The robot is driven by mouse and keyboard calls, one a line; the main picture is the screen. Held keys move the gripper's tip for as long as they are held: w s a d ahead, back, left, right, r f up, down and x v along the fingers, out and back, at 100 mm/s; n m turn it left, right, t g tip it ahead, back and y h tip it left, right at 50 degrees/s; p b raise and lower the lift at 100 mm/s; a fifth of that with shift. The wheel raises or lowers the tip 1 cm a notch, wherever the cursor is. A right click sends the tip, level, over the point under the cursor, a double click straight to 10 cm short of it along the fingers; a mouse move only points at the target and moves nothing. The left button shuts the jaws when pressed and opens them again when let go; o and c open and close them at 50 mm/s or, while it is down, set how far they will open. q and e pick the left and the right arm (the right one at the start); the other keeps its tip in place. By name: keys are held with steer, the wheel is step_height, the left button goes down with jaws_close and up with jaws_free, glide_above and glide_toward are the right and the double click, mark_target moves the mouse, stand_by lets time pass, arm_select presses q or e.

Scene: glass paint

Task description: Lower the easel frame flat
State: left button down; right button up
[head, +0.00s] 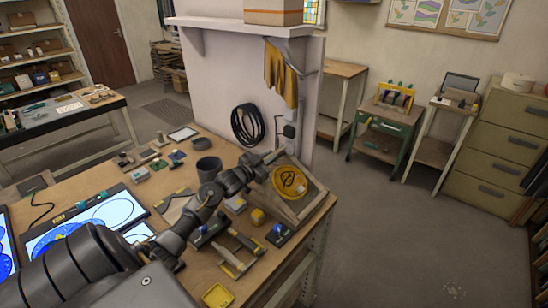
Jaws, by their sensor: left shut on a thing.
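The easel frame (309,199) is a wooden frame at the right end of the workbench, tilted up, with a round yellow piece bearing a dark design (289,182) on it. My left arm reaches across the bench from the lower left. My left gripper (271,160) is at the upper left edge of the frame and is shut on it; the fingertips are small and partly hidden by my wrist. My right gripper is not in view.
The workbench (160,187) holds lit light panels (85,225), a dark cup (209,168), small yellow and blue items and a yellow tray (217,296). A white partition (220,80) with a coiled black cable (247,125) stands behind the frame. Open floor lies to the right.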

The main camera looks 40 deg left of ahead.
arm_select(q)
steer(key=shift+a+f+n+b, duration=0.4)
steer(key=shift+a+f+n, duration=0.2)
steer(key=shift+f, duration=0.35)
steer(key=shift+a+f+n+b, duration=0.35)
steer(key=shift+a+f+n, duration=0.2)
steer(key=shift+f, duration=0.35)
steer(key=shift+a, duration=0.1)
steer(key=c, duration=1.5)
jaws_free()
steer(key=shift+o, duration=0.2)
steer(key=shift+s+f, duration=0.1)
steer(key=shift+s, duration=0.15)
steer(key=s+b, duration=0.1)
steer(key=s, duration=0.6)
steer(key=shift+b, duration=0.4)
